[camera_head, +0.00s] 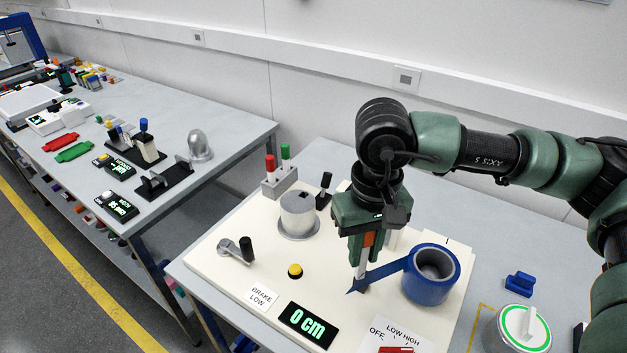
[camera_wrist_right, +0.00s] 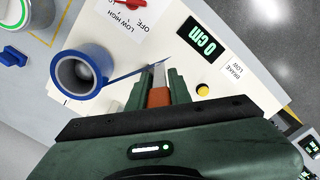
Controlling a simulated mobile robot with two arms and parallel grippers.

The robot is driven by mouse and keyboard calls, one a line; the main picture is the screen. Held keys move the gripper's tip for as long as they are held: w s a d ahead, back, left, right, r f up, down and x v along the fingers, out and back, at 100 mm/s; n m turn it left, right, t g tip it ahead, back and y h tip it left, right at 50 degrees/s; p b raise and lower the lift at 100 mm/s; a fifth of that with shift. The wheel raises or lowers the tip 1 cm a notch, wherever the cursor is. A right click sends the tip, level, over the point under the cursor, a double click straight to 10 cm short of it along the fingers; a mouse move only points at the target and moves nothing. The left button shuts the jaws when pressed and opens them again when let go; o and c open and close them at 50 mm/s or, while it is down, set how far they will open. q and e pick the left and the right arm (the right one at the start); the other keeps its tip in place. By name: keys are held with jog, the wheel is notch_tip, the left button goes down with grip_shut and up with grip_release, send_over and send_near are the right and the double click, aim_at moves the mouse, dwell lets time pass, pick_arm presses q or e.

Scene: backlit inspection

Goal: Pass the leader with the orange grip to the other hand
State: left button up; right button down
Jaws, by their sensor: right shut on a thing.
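My right gripper (camera_head: 364,245) points down over the cream panel, shut on the leader with the orange grip (camera_head: 369,239). In the right wrist view the orange grip (camera_wrist_right: 159,97) sits between the two green fingers of the gripper (camera_wrist_right: 159,88). The leader's pale end sticks out past the fingertips, close to the pointed free end of the blue strip (camera_head: 385,273). I cannot tell whether they touch. The strip runs from the blue roll (camera_head: 428,289), which also shows in the right wrist view (camera_wrist_right: 75,88). My left gripper is not in view.
The cream panel (camera_head: 220,250) carries a grey cylinder (camera_head: 298,212), a crank (camera_head: 238,248), a yellow button (camera_head: 295,271), a "0 cm" display (camera_head: 307,323) and red and green handles. A round green-rimmed container (camera_head: 519,330) and a blue block (camera_head: 520,283) are at right. Another bench stands at left.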

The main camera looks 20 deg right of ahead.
jog(key=m, duration=0.4)
jog(key=w+r+m, duration=0.1)
jog(key=m, duration=0.1)
jog(key=shift+d+r+m, duration=0.1)
jog(key=shift+d+m, duration=0.1)
jog(key=shift+m, duration=0.1)
jog(key=w+d+r+n, duration=0.1)
jog(key=w+r+n, duration=0.1)
jog(key=n, duration=1.4)
jog(key=w+d+r+n, duration=0.2)
jog(key=r+n, duration=0.3)
jog(key=n, duration=1.1)
jog(key=shift+d+n, duration=0.15)
jog(key=shift+n, duration=0.25)
